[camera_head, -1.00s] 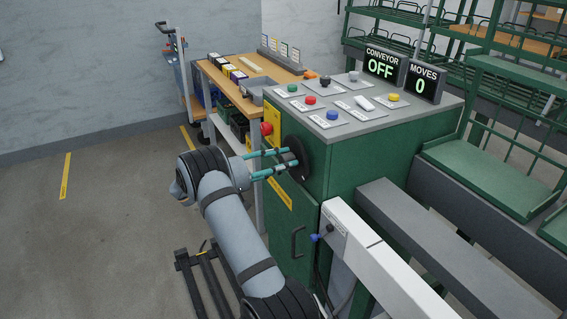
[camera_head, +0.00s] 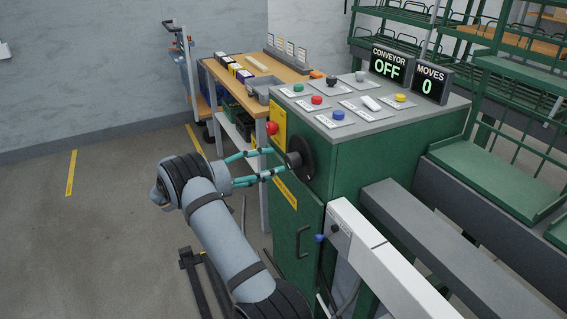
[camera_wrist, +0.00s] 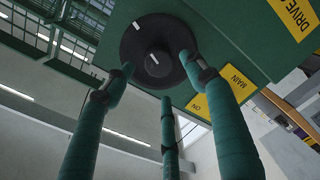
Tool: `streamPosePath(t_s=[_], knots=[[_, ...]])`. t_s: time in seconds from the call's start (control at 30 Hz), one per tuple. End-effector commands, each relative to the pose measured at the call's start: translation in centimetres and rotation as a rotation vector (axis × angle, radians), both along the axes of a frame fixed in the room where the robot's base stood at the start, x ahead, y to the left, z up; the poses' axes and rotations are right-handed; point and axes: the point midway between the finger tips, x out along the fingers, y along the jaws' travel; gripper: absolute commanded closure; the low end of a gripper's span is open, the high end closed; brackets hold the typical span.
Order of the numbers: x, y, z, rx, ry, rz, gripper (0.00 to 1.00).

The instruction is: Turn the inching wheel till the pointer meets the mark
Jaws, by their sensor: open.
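The inching wheel is a black round disc with a raised hub (camera_head: 303,159) on the green press's side, facing my gripper. In the wrist view the disc (camera_wrist: 137,46) carries a short white mark (camera_wrist: 137,26) near its rim, towards the upper left. A smaller white line (camera_wrist: 154,59) shows on the hub; whether the two line up exactly is too small to tell. My gripper (camera_wrist: 157,65) is open, its teal fingers spread around the hub, with one finger below. In the head view my gripper (camera_head: 270,162) is close to the wheel; contact is unclear.
A red button on a yellow plate (camera_head: 278,124) is just left of the wheel. The panel above holds several coloured buttons and displays reading CONVEYOR OFF (camera_head: 387,66) and MOVES 0 (camera_head: 430,83). A door handle (camera_head: 301,242) sits below. The floor at left is free.

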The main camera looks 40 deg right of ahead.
Motion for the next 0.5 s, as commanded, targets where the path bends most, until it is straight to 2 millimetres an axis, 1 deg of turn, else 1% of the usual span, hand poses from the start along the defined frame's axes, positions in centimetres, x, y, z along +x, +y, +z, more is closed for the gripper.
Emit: streamPosePath(t_s=[0.03, 0.1, 0.2, 0.33, 0.5], knots=[[0.3, 1.1, 0.0, 0.000, -0.001, 0.002, 0.44], [0.6, 2.4, 0.0, 0.000, -0.001, 0.001, 0.44], [0.9, 3.9, 0.1, 0.000, -0.001, 0.000, 0.44], [1.1, 5.0, 0.1, 0.000, -0.001, -0.001, 0.44], [1.2, 5.5, 0.1, 0.001, 0.001, -0.002, 0.44]])
